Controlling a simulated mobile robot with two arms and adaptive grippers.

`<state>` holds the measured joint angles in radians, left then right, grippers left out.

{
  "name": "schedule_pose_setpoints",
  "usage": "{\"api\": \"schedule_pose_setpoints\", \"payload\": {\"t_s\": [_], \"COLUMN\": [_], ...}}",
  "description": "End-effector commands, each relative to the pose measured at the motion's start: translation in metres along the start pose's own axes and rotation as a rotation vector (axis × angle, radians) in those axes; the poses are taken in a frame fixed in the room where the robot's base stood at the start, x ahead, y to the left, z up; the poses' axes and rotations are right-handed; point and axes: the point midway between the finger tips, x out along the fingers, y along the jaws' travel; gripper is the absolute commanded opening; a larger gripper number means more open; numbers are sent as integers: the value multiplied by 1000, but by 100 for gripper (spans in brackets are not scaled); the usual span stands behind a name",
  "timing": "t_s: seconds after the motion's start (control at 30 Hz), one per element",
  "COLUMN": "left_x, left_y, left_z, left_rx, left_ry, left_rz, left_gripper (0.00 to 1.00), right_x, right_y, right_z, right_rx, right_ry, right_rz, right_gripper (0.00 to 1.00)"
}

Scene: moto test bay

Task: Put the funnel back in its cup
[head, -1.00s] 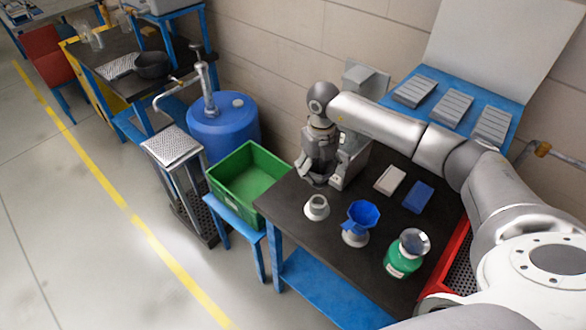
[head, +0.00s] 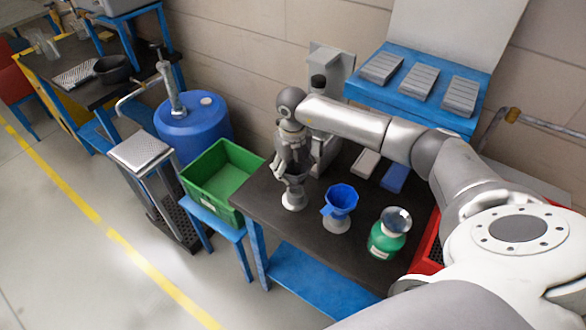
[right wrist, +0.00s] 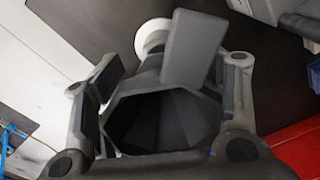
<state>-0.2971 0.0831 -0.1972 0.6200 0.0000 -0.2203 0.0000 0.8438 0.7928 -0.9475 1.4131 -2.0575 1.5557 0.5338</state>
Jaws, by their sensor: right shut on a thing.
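My right gripper (head: 293,158) is shut on a dark grey funnel (head: 296,179), directly over a small white cup (head: 294,200) near the bench's left end. In the right wrist view the gripper (right wrist: 165,90) has its fingers on both sides of the wide funnel mouth (right wrist: 160,122). The white cup (right wrist: 150,36) shows beyond the funnel, largely covered by it. I cannot tell whether the spout is inside the cup. A blue funnel (head: 341,197) sits in another pale cup (head: 336,226) to the right. My left gripper is not in view.
A green bottle (head: 386,238) stands right of the blue funnel on the dark bench (head: 266,205). A white box (head: 366,162) and a blue box (head: 395,178) lie behind. A green crate (head: 215,198) stands left of the bench, and a grey device (head: 325,150) behind the gripper.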

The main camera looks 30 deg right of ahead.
Motion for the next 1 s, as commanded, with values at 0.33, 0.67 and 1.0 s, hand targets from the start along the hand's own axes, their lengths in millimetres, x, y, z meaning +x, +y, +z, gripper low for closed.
{"api": "schedule_pose_setpoints", "payload": {"t_s": [0.33, 0.67, 1.0], "left_x": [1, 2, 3], "left_y": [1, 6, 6], "left_z": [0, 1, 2], "left_rx": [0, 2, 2], "left_ry": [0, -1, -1], "left_rz": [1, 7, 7], "left_gripper": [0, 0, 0], "right_x": [1, 0, 0], "right_y": [0, 0, 0], "right_z": [0, 0, 0], "right_rx": [0, 0, 0], "right_ry": [-1, -1, -1], "right_rz": [0, 0, 0], "right_gripper": [39, 39, 38]}}
